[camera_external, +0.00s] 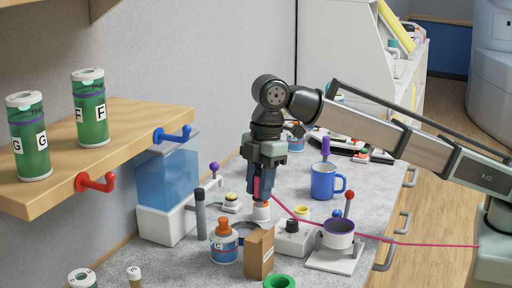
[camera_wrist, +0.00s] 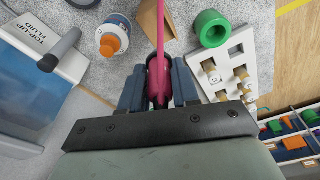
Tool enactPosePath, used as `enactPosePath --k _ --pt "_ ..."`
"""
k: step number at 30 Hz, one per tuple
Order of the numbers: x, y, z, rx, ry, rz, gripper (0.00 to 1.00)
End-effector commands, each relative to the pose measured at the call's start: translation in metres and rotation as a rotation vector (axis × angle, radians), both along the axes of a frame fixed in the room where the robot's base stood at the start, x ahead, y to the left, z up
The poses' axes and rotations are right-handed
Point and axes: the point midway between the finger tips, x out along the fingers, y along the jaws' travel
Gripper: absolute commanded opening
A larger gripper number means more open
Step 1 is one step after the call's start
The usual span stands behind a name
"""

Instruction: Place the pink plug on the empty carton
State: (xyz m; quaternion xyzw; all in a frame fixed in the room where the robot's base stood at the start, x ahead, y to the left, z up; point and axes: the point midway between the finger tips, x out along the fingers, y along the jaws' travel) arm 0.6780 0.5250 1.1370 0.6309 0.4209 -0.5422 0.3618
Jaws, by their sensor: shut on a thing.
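My gripper (camera_external: 262,192) points down over the grey worktop, behind the small carton in the external view. It is shut on the pink plug (camera_external: 257,187), which also shows between the fingers in the wrist view (camera_wrist: 160,88). A pink cable runs from the plug across the worktop to the right. The brown carton (camera_external: 258,254) stands upright on the worktop, apart from the plug; part of it shows at the top of the wrist view (camera_wrist: 149,22). Its inside is not visible. A white and orange item (camera_external: 261,211) is just below the fingertips; whether they touch is unclear.
A bottle with an orange cap (camera_external: 223,243) stands left of the carton, and a green ring (camera_external: 280,282) lies in front. A dark post (camera_external: 201,214) stands left.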

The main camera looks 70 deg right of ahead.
Motion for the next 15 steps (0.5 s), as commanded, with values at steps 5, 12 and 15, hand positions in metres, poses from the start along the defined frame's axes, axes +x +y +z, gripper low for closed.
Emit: enactPosePath --k 5,12,15 --pt "-0.001 -0.001 -0.030 -0.001 0.000 0.001 0.00" --pt "-0.001 -0.001 -0.047 -0.001 0.000 0.001 0.00" --pt "-0.001 -0.001 -0.060 -0.001 0.000 0.001 0.00"
